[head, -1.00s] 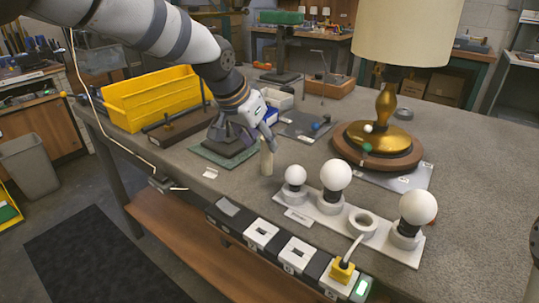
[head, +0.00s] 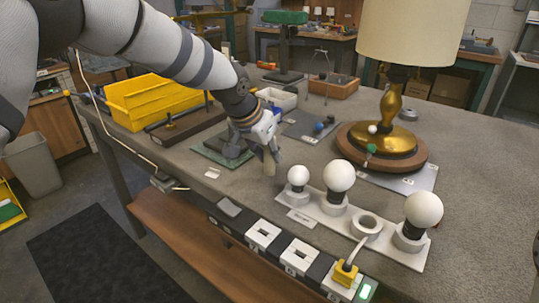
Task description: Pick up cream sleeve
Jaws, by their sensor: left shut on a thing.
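The cream sleeve (head: 269,166) is a small upright beige cylinder near the front edge of the table, left of the bulb row. My left gripper (head: 269,153) comes down from the upper left and is shut on the sleeve's upper part, which its fingers partly hide. The sleeve's lower part shows below the fingers; I cannot tell if its foot still touches the table.
A white holder strip (head: 328,209) with several bulbs stands close to the right. Behind are a brass lamp (head: 390,110) with a cream shade, a green mat (head: 211,153) and a yellow bin (head: 150,100). A switch strip (head: 264,235) runs along the front edge.

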